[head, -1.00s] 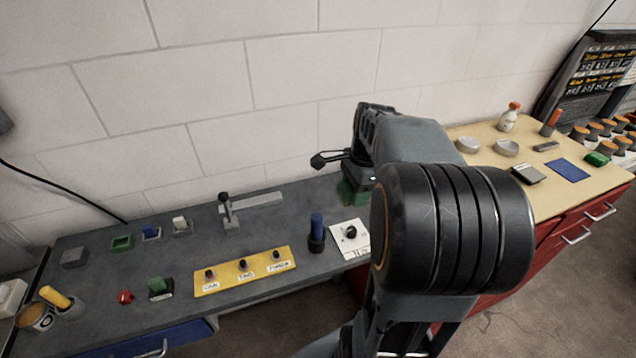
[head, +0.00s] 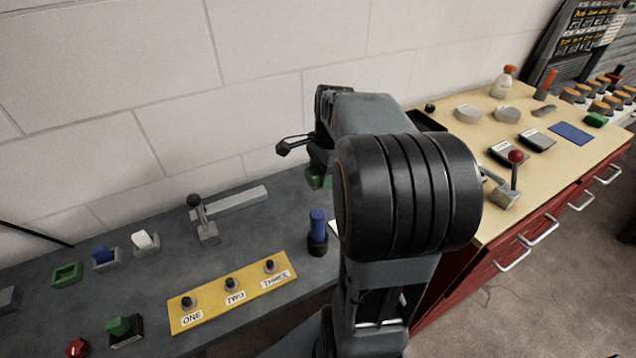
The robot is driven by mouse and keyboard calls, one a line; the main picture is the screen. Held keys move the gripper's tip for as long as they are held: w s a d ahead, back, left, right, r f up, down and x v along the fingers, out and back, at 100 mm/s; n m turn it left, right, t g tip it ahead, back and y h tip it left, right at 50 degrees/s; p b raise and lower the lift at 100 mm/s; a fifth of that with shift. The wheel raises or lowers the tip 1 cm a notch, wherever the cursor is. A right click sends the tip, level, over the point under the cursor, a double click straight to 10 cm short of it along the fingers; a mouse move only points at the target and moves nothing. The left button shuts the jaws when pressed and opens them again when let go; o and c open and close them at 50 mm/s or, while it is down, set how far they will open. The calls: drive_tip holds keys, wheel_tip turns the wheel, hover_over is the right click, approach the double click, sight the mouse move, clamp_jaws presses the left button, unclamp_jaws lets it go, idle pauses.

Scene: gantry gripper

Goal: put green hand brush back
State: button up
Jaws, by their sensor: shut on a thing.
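My gripper (head: 319,166) is beyond my forearm, left of the arm's large black joint, and is partly hidden by the arm. It is shut on a green thing (head: 318,180), which seems to be the green hand brush. Only a small part of the brush shows, and its bristles and full shape are hidden. The brush appears above the back right part of the grey bench (head: 265,225), behind the blue upright handle (head: 318,226). I cannot tell how high it is above the bench.
A yellow panel (head: 205,311) with three knobs and a lever (head: 206,228) stand on the grey bench. The wooden-topped bench (head: 470,140) at right holds a dark tray (head: 426,119), grey dishes, a blue mat (head: 571,133), a green block (head: 596,119) and a red-knobbed lever (head: 514,172).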

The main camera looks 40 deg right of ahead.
drive_tip(key=w+d+f, duration=0.2)
drive_tip(key=w+f, duration=0.1)
drive_tip(key=w+d+f+p, duration=0.1)
drive_tip(key=w+d+f, duration=0.1)
drive_tip(key=w+f, duration=0.1)
drive_tip(key=w+d+f+p, duration=0.1)
drive_tip(key=w+d+f, duration=0.2)
drive_tip(key=w, duration=0.1)
drive_tip(key=shift+w, duration=0.4)
drive_tip(key=shift+w+d+f+p, duration=0.15)
drive_tip(key=shift+w+f+p, duration=0.15)
drive_tip(key=shift+f+p, duration=0.1)
drive_tip(key=shift+f, duration=1.65)
